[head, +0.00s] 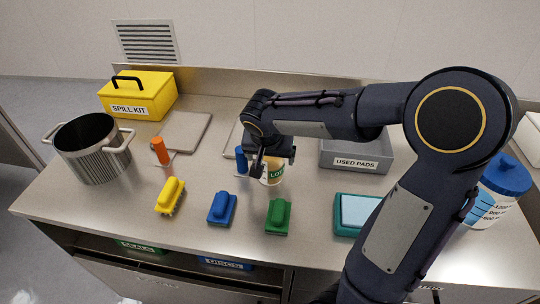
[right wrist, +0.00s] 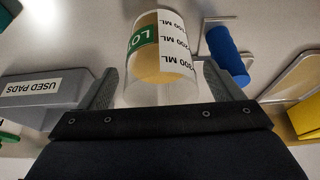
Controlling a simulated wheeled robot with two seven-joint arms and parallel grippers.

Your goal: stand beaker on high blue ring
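In the head view the beaker (head: 274,174) stands on the steel counter, partly hidden by my right gripper (head: 262,166). In the right wrist view my right gripper (right wrist: 160,82) is open, its fingers on either side of the beaker with a small gap on the left. A blue cylinder (head: 241,160) with thin metal at its base stands just left of the beaker; it also shows in the right wrist view (right wrist: 228,55). I cannot make out a high blue ring. My left gripper is out of view.
A grey USED PADS bin (head: 352,154) is behind right. Yellow (head: 170,195), blue (head: 222,208) and green (head: 278,216) handled blocks lie in front. An orange cylinder (head: 160,151), steel pot (head: 92,150) and yellow SPILL KIT box (head: 138,96) are left. A blue-lidded jar (head: 492,198) is right.

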